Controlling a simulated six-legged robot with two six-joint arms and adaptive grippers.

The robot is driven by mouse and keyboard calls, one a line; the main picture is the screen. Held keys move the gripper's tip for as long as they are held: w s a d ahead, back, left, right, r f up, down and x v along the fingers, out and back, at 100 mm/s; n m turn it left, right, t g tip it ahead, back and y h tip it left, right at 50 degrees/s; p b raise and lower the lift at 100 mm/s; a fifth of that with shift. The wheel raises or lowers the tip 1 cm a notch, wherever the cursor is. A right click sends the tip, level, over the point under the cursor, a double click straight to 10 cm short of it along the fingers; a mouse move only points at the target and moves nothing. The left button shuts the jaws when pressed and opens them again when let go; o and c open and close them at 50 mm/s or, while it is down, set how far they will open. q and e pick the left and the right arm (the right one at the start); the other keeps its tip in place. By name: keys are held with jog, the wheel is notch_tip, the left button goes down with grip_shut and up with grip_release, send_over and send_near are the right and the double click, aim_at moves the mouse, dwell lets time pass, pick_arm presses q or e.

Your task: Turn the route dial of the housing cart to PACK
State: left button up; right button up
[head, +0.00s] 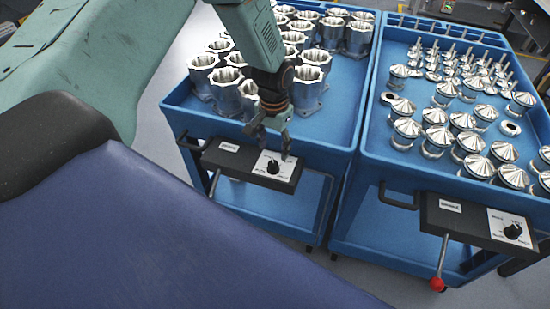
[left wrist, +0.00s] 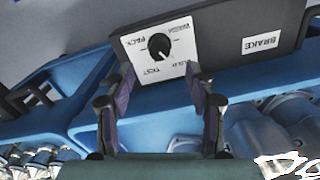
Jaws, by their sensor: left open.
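The housing cart (head: 345,158) is the blue cart at the centre of the head view, loaded with hollow metal housings. Its dark control panel (head: 229,161) carries a black route dial (head: 273,167) on a white label plate. In the left wrist view the dial (left wrist: 159,46) sits among upside-down labels: PACK at upper left, WASH at upper right, TEST at lower left, HOLD at lower right. I cannot surely tell where its pointer points. My left gripper (head: 269,143) is open and empty above the panel; its fingers (left wrist: 160,78) reach toward the dial, apart from it. My right gripper is out of view.
A second blue cart (head: 366,148) with cone-topped metal parts stands close on the right. Its panel (head: 470,222) has its own dial (head: 512,231) and a red-knobbed lever (head: 437,284). A BRAKE label (left wrist: 262,44) sits beside the housing cart's dial.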

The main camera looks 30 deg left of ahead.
aim_at(273, 164)
pick_arm(q)
jog(key=f, duration=0.5)
jog(key=shift+s+d, duration=0.1)
jog(key=shift+s, duration=0.2)
jog(key=shift+d+f, duration=0.1)
jog(key=shift+f, duration=0.35)
jog(key=shift+a+f, duration=0.15)
jog(key=shift+a, duration=0.2)
jog(key=shift+d, duration=0.3)
jog(key=c, duration=0.4)
jog(key=shift+a, duration=0.2)
jog(key=c, duration=0.5)
jog(key=shift+d+b, duration=0.1)
jog(key=shift+b, duration=0.2)
grip_shut()
